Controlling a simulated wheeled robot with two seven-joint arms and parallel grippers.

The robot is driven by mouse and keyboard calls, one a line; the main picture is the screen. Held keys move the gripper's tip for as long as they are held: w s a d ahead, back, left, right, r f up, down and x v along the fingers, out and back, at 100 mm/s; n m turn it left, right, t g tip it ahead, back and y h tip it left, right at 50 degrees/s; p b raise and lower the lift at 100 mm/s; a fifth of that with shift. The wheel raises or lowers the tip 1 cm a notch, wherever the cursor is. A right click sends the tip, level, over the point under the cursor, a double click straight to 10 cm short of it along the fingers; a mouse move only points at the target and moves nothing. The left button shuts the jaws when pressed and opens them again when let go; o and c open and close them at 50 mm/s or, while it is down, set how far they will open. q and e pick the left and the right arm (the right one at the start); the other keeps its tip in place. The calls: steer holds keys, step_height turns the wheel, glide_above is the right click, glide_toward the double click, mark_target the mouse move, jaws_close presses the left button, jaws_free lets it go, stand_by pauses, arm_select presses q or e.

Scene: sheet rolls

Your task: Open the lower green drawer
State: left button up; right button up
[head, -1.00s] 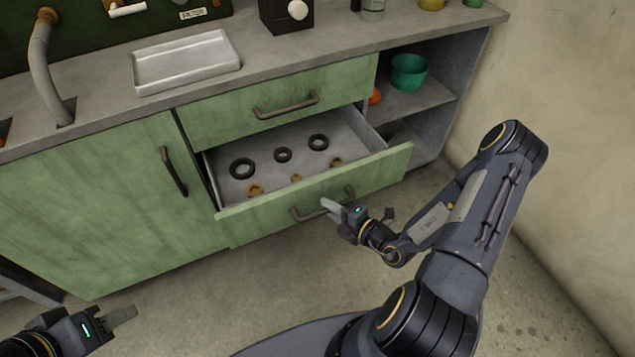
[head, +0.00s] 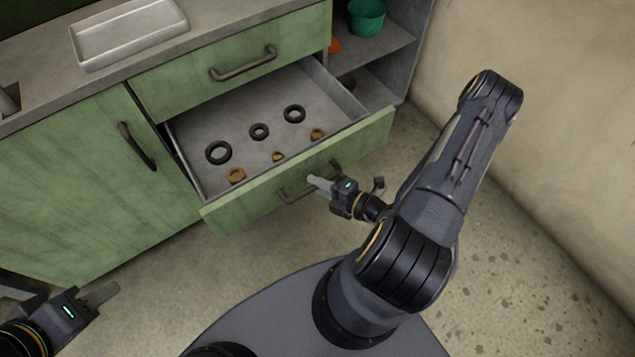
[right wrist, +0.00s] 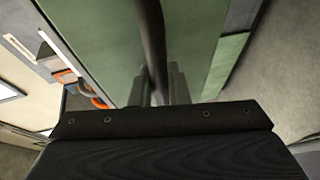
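The lower green drawer (head: 330,158) stands pulled well out of the cabinet. Black rings (head: 259,131) and brown rings or nuts (head: 236,175) lie on its grey floor. Its dark bar handle (head: 296,195) is on the front panel. My right gripper (head: 319,184) is at this handle, shut on it. In the right wrist view the handle (right wrist: 151,35) runs between the two fingers (right wrist: 160,85). My left gripper (head: 100,294) is at the lower left, above the floor and away from the cabinet. Its finger gap does not show clearly.
The upper green drawer (head: 232,65) is closed above the lower one. A cabinet door (head: 80,165) is at left. Open shelves (head: 375,55) with a green bowl (head: 366,17) are at right. A metal tray (head: 125,28) is on the counter. Floor (head: 195,280) before the cabinet is clear.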

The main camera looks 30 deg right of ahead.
steer(key=o, duration=0.4)
steer(key=p+v, duration=0.1)
steer(key=v, duration=0.7)
steer(key=shift+w, duration=0.1)
steer(key=s+a+r+m+g+y, duration=0.1)
steer(key=a+r+m+g, duration=0.4)
steer(key=m, duration=0.7)
steer(key=s+a+r+m+g+y, duration=0.1)
steer(key=r+m+g, duration=0.3)
steer(key=r+m, duration=0.6)
steer(key=s+a+r+m+g+y, duration=0.1)
steer(key=a+r+m+g, duration=0.25)
steer(key=m, duration=0.95)
steer(key=d+r+n+t+h+p, duration=0.1)
steer(key=r+n+h+p, duration=0.2)
steer(key=r+p, duration=0.7)
steer(key=s+d+r+n+t+h+p, duration=0.1)
steer(key=r+n+p, duration=0.7)
steer(key=r, duration=0.8)
steer(key=d+t+h+p, duration=0.1)
steer(key=h+p, duration=0.1)
steer(key=shift+r+p, duration=0.3)
steer(key=shift+r, duration=0.1)
